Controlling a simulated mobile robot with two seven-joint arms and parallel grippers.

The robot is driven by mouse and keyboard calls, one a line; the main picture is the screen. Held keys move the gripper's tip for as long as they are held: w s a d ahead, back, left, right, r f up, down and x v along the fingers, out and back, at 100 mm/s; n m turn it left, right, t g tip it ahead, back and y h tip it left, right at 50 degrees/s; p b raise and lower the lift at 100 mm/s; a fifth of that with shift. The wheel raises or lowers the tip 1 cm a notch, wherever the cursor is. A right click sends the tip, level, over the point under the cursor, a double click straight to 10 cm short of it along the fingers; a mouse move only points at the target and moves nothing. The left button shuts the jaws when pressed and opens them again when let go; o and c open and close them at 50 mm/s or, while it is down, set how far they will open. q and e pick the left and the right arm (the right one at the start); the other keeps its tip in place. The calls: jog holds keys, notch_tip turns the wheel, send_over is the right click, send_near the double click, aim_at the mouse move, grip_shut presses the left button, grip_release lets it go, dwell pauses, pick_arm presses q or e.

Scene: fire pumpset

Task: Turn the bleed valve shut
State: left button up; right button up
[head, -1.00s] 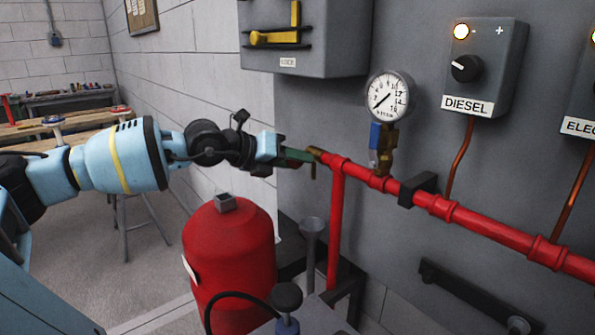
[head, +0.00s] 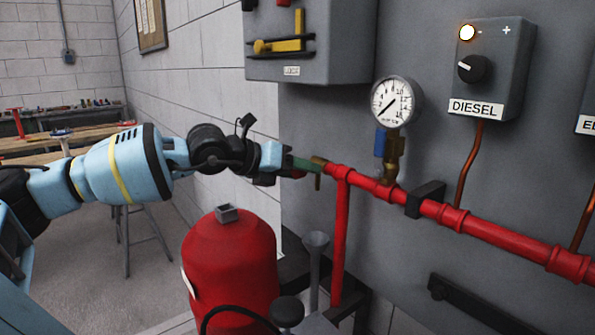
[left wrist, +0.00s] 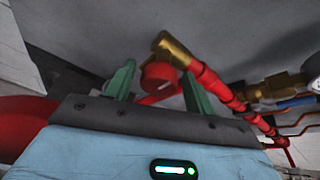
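The bleed valve (head: 319,161) is a small brass fitting at the left end of the red pipe, with a thin piece hanging below it. My left gripper (head: 310,166) reaches it from the left, its green fingers close to the brass. In the left wrist view the green fingers of my left gripper (left wrist: 158,72) stand apart. The brass end of the bleed valve (left wrist: 174,49) lies just beyond them, and a round red part shows in the gap. I cannot tell whether the fingers touch the valve. My right gripper is not in view.
The red pipe (head: 480,233) runs right along the grey wall. A pressure gauge (head: 393,101) with a blue-handled brass valve stands on it. A red tank (head: 231,262) and a grey funnel (head: 316,243) stand below. A DIESEL control box (head: 490,65) is at the upper right.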

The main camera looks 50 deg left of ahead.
pick_arm(q)
jog(key=shift+s, duration=0.1)
dwell(0.3)
jog(key=b+v, duration=0.1)
jog(key=v, duration=0.6)
jog(key=shift+s+a+r, duration=0.1)
jog(key=shift+s+r, duration=0.1)
jog(key=shift+s, duration=0.05)
dwell(0.8)
